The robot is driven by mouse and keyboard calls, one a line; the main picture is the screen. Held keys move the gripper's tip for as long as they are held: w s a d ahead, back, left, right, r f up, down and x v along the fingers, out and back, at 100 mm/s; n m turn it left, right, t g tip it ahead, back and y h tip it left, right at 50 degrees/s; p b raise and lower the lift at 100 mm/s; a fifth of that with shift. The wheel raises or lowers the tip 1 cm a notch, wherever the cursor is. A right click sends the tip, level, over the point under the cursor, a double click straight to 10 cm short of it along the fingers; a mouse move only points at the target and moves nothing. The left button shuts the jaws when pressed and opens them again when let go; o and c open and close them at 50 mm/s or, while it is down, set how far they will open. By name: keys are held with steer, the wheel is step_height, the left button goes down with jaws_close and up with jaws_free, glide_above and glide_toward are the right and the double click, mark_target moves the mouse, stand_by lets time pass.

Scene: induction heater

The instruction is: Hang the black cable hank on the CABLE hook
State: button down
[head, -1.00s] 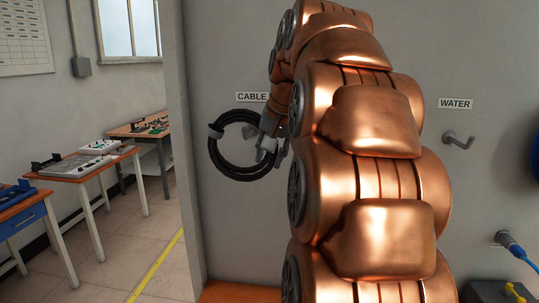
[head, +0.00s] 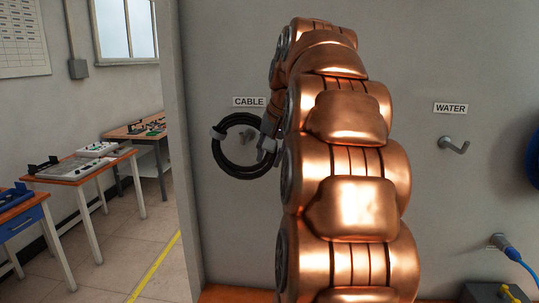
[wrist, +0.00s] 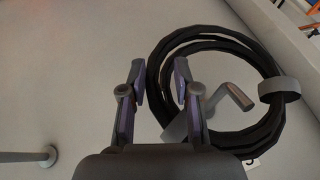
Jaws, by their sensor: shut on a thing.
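The black cable hank (head: 217,157) is a round coil with grey bands, held up in front of the grey wall just below the CABLE label (head: 249,102). My gripper (head: 268,150) is at its right side, partly hidden by my arm. In the wrist view my gripper (wrist: 160,82) has its two fingers on either side of the coil's edge, shut on the hank (wrist: 265,55). The grey CABLE hook (head: 246,134) shows through the coil's opening; it also shows inside the ring in the wrist view (wrist: 230,95). I cannot tell whether the coil is around the hook or in front of it.
A second hook (head: 455,146) under the WATER label (head: 450,108) is on the wall to the right and is empty. A blue plug with a cable (head: 508,248) is at the lower right. Workbenches (head: 85,165) stand at the left, beyond the wall's edge.

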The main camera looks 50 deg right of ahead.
mark_target(271, 165)
steer(key=shift+w+d, duration=0.4)
steer(key=shift+d, duration=0.15)
steer(key=shift+w+d+f+b, duration=0.15)
steer(key=shift+d+f+b, duration=0.1)
steer(key=shift+f, duration=0.35)
steer(key=shift+w+d+f+b, duration=0.15)
steer(key=shift+f+b, duration=0.05)
steer(key=shift+f, duration=0.35)
steer(key=shift+d+f+b, duration=0.1)
steer(key=shift+f+b, duration=0.3)
steer(key=shift+f, duration=0.3)
steer(key=shift+f, duration=0.2)
steer(key=c, duration=0.8)
jaws_free()
steer(key=shift+r, duration=0.1)
steer(key=shift+o, duration=0.2)
steer(key=shift+v, duration=3.75)
steer(key=shift+w, duration=0.1)
